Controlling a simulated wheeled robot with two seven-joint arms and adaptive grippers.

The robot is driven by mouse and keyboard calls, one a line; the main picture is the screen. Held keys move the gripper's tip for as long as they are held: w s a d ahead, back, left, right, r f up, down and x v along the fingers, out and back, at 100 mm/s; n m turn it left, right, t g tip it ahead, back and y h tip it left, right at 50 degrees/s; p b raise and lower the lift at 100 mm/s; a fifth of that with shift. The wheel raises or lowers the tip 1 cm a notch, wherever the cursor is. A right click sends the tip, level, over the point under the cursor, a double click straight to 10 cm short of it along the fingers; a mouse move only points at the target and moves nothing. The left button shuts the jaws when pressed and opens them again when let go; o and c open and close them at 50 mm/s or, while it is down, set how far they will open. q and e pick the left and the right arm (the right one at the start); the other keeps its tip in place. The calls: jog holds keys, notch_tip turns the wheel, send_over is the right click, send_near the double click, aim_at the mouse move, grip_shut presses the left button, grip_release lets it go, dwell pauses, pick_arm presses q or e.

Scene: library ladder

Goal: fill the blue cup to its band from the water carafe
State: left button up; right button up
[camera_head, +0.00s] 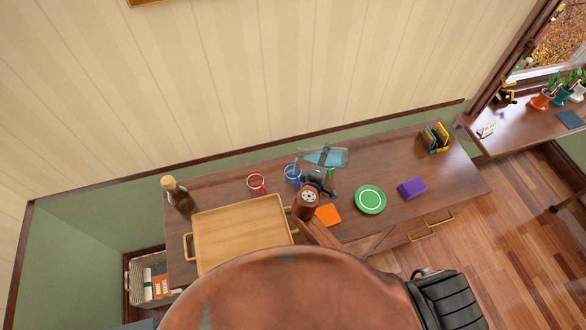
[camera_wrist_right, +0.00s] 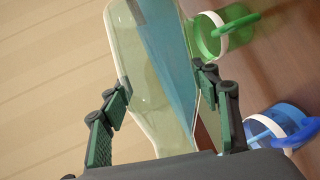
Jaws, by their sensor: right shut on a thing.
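The carafe (camera_head: 332,157) is clear glass with blue water in it, tilted well over above the back of the desk. My right gripper (camera_head: 321,172) is shut on the carafe; in the right wrist view (camera_wrist_right: 166,88) its green-padded fingers lie on both sides of the glass (camera_wrist_right: 130,50). The water lies along the lower side and the narrower end points toward the blue cup's side. The blue cup (camera_head: 292,172) stands just left of the gripper; it also shows at the lower right in the wrist view (camera_wrist_right: 282,122), with a white band. Whether water is flowing, I cannot tell. My left gripper is out of view.
A green cup (camera_wrist_right: 222,35) stands beyond the carafe. A red cup (camera_head: 256,183), wooden tray (camera_head: 240,230) and brown bottle (camera_head: 180,197) are to the left. An orange square (camera_head: 327,215), green plate (camera_head: 370,199) and purple block (camera_head: 412,187) lie to the right.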

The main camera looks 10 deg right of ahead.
jog(key=shift+a+r, duration=0.1)
jog(key=shift+r, duration=0.1)
dwell(2.0)
